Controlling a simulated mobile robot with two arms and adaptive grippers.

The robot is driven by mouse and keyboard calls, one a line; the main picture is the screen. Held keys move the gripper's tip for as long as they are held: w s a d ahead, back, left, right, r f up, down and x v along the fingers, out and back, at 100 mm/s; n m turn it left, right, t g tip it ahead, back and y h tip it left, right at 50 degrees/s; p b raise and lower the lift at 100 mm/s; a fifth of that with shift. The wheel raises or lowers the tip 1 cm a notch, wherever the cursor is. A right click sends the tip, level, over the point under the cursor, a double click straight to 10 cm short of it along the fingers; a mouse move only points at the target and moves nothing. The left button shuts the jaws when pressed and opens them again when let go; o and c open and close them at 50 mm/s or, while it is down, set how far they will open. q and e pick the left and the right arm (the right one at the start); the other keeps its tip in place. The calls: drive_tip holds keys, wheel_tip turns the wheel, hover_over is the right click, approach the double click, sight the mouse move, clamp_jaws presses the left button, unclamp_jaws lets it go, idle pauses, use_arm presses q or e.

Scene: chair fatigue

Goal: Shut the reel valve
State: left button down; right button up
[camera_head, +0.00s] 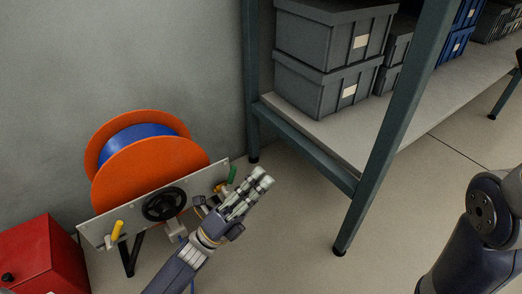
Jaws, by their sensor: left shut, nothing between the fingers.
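An orange hose reel (150,170) with blue hose (135,140) stands by the wall. A grey metal plate (205,180) is mounted across its front. A black handwheel (165,203) sits at the middle of the plate, a yellow handle (117,230) near its left end and a green handle (232,173) near its right end. I cannot tell which of these is the reel valve. My left gripper (264,178) is shut and empty, in front and to the right of the green handle, with its wrist hiding the plate's lower right. My right gripper is outside the view.
A red box (42,258) stands on the floor at lower left. A shelf with a dark green frame (395,125) stands to the right, holding grey bins (322,85) and blue bins (453,46). Open floor lies between the reel and the shelf post. My right arm shows at the right edge.

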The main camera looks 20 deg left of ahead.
use_arm(q)
drive_tip(key=s+d+r+n+t+h+p, duration=0.1)
drive_tip(key=s+r+n+p, duration=0.2)
drive_tip(key=r, duration=0.7)
drive_tip(key=shift+s+d+n+h, duration=0.2)
drive_tip(key=shift+s+n+h, duration=0.1)
drive_tip(key=shift+n, duration=0.2)
drive_tip(key=shift+w, duration=0.1)
